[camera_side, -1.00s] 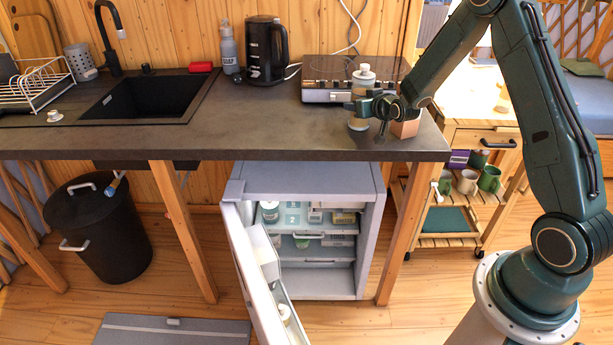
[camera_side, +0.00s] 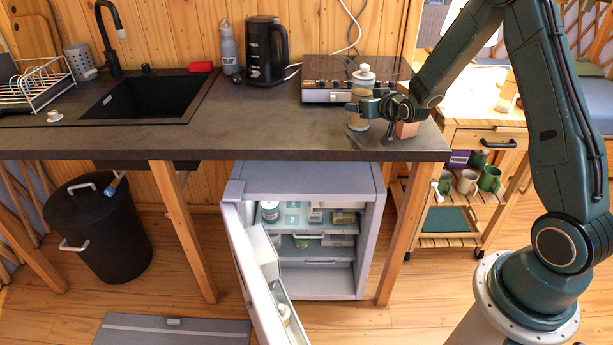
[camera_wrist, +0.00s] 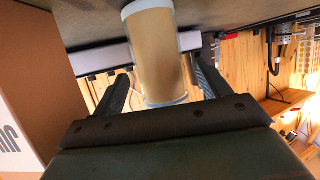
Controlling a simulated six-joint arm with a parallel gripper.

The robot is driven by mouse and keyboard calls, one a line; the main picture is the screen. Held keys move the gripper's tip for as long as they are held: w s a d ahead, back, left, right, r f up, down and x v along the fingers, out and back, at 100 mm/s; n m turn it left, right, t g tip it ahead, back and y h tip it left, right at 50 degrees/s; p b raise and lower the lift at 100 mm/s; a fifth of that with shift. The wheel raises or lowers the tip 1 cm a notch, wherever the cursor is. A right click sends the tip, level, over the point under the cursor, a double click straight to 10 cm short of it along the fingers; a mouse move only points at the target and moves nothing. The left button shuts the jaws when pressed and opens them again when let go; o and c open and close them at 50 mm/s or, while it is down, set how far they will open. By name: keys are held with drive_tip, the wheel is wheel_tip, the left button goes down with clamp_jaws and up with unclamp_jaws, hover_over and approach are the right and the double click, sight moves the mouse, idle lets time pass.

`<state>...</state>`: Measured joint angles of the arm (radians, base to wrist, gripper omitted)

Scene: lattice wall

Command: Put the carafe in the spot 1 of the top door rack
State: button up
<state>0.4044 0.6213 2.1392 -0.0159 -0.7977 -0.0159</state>
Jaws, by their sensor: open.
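The carafe (camera_side: 363,76) stands upright on the dark counter, in front of the hob, with a pale cap and a tan body. In the wrist view the carafe (camera_wrist: 158,55) lies between the two fingers. My gripper (camera_side: 366,106) is open around the carafe's body; in the wrist view gaps show between the fingers (camera_wrist: 161,72) and the glass. The small fridge below the counter has its door (camera_side: 242,270) swung open. The upper door rack (camera_side: 263,250) is seen edge-on, so its spots are largely hidden.
A brown box (camera_side: 407,129) stands on the counter right beside my gripper; it also fills the left of the wrist view (camera_wrist: 35,80). The hob (camera_side: 330,96) is just behind. A black kettle (camera_side: 266,52) stands farther left.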

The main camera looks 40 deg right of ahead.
drive_tip(key=v, duration=0.8)
drive_tip(key=shift+s+a+r, duration=0.2)
drive_tip(key=shift+s, duration=0.1)
idle(0.3)
drive_tip(key=s+a+r+n+g+y, duration=0.1)
drive_tip(key=s+a+r+g+y, duration=0.1)
drive_tip(key=s+a+r, duration=0.4)
drive_tip(key=s+a+r+n+g+y, duration=0.2)
drive_tip(key=s+a+r, duration=0.4)
drive_tip(key=s+a, duration=0.4)
drive_tip(key=shift+s+a+n+g, duration=0.35)
drive_tip(key=shift+s+g, duration=0.25)
drive_tip(key=shift+s, duration=0.5)
drive_tip(key=shift+o, duration=0.2)
drive_tip(key=s+a+g+y, duration=0.1)
drive_tip(key=s+a, duration=0.1)
drive_tip(key=s, duration=0.6)
drive_tip(key=shift+s+r+n+g, duration=0.25)
drive_tip(key=shift+s+n+g, duration=0.1)
drive_tip(key=shift+g, duration=0.05)
drive_tip(key=shift+o, duration=0.2)
drive_tip(key=shift+a, duration=0.1)
drive_tip(key=shift+w, duration=0.1)
